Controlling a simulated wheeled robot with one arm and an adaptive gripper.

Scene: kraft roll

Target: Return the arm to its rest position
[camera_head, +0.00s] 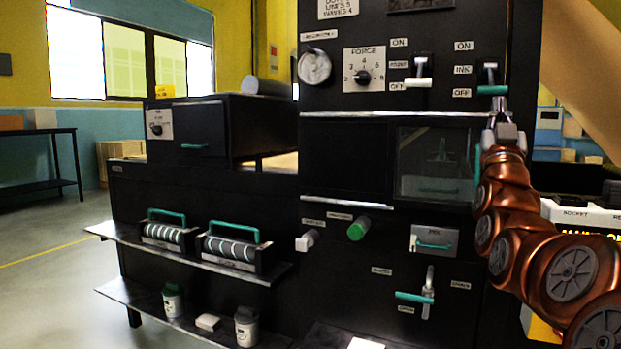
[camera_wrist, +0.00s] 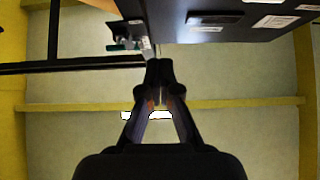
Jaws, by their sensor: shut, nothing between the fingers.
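My arm rises at the right of the head view, in front of the right edge of the black machine (camera_head: 345,240). My gripper (camera_head: 497,106) points up just below the teal-handled INK switch (camera_head: 491,90). In the wrist view my gripper (camera_wrist: 159,64) is shut and empty, its fingertips together. A switch with a teal part (camera_wrist: 124,44) shows beyond the fingertips there, apart from them as far as I can tell. The INK handle sits level with the OFF label. The exact gap between gripper and switch is hard to judge in the head view.
A glass window (camera_head: 433,165) and a teal lever (camera_head: 414,297) are left of my arm. Shelves at left hold striped rollers with teal handles (camera_head: 234,247) and small jars (camera_head: 246,325). A white labelled box (camera_head: 580,214) stands right of my arm. Open floor (camera_head: 50,285) lies far left.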

